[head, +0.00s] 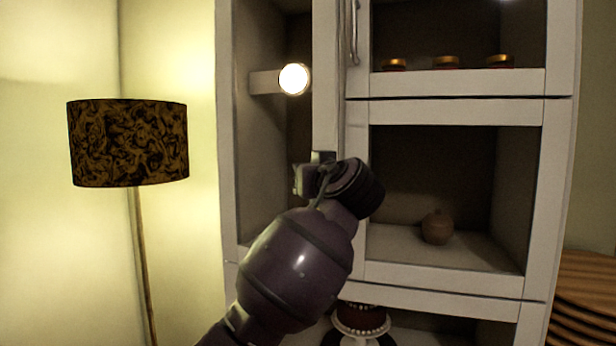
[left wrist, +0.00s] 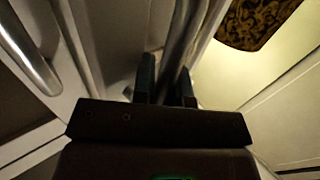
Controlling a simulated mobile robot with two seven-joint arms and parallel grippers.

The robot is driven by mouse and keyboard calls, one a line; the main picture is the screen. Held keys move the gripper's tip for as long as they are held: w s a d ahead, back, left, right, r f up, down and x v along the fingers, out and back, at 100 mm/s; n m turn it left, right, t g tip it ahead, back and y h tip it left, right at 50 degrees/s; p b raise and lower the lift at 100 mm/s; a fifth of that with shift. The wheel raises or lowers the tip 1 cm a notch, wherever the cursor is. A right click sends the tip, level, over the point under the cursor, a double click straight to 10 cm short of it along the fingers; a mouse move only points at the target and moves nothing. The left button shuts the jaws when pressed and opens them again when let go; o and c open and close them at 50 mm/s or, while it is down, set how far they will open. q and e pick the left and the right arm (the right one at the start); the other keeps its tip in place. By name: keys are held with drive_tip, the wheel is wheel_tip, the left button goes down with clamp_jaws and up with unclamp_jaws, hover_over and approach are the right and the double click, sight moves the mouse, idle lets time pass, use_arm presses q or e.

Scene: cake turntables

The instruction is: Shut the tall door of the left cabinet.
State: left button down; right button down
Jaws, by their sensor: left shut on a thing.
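The tall door (head: 326,85) of the left cabinet is a pale frame around a dark panel or opening. Its right upright stands close beside the doors to the right; I cannot tell whether it sits flush. My left gripper (head: 316,172) is in front of that upright, and my forearm and wrist cover its lower part. In the left wrist view, my left gripper (left wrist: 166,85) is shut on a dark upright bar (left wrist: 183,38), which looks like the door's handle. The fingertips are dim. My right gripper is in neither view.
A floor lamp (head: 128,143) stands left of the cabinet. Shelves to the right hold gold-lidded jars (head: 446,62) and a round brown pot (head: 437,228). A chocolate cake (head: 361,318) sits low behind my arm. Another handle (head: 354,32) shows beside the door, also in the left wrist view (left wrist: 30,48).

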use_arm(q)
drive_tip(key=shift+w+d, duration=0.1)
drive_tip(key=shift+w, duration=0.25)
drive_tip(key=c, duration=1.1)
unclamp_jaws()
drive_tip(key=shift+a, duration=0.2)
drive_tip(key=shift+c, duration=0.2)
drive_tip(key=shift+d, duration=0.1)
